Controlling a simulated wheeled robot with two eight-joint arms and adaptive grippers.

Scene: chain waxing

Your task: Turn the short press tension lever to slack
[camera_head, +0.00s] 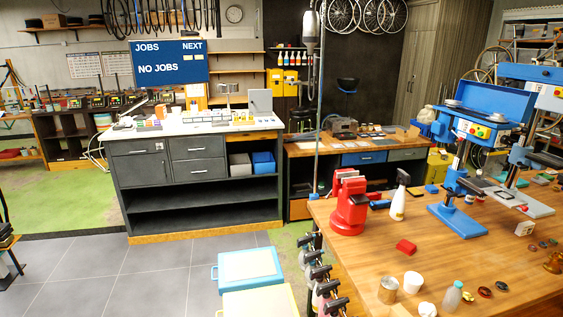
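Two blue bench presses stand at the right. The nearer blue press (463,192) has a blue base plate, a column and a blue head with coloured buttons. A second press (519,175) stands to its right, partly cut off by the picture's edge. I cannot tell which one is the short press. A tension lever is too small to make out on either, so its setting cannot be read. Neither of my grippers is in view.
Boxes (250,268) sit on the floor; tiled floor at left is clear.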

